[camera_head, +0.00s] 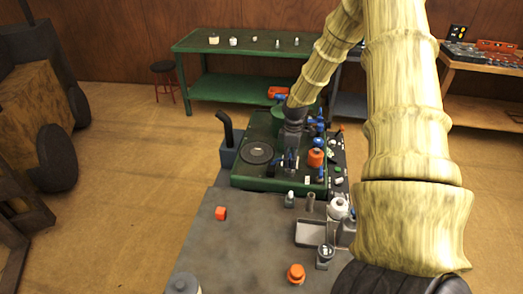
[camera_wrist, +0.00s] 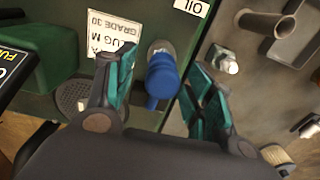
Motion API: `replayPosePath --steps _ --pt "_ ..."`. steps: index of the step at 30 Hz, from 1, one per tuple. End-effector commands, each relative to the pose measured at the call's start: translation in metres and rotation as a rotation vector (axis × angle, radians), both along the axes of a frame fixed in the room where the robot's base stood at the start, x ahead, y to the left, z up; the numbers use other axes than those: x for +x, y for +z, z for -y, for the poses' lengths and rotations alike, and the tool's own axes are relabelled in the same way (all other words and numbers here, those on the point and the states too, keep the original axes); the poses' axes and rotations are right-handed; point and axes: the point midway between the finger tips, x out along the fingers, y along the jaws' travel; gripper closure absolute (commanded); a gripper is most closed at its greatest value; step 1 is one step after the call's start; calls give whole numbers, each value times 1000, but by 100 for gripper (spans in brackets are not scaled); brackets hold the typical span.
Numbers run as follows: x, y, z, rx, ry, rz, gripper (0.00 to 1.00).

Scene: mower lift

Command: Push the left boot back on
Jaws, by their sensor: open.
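My gripper (camera_wrist: 163,68) is open, with its teal-padded fingers apart in the wrist view. A blue cylindrical piece (camera_wrist: 161,76), which looks like a boot, shows between the fingers, with a gap visible on each side. A pale metallic round part (camera_wrist: 160,48) shows at its far end; I cannot tell how far the two are joined. In the head view my gripper (camera_head: 290,161) is low over the green mower deck (camera_head: 248,184). Several blue parts (camera_head: 318,143) stand on the deck to its right; I cannot tell which is the left boot.
An orange cylinder (camera_head: 315,158) stands right of my gripper.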

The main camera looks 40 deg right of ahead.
Motion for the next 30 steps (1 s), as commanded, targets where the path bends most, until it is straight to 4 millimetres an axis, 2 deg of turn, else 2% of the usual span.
replayPosePath --steps 1,21,30 --pt "0 8 0 0 0 0 46" --pt "0 58 0 0 1 0 46" --pt "0 63 0 0 0 0 46"
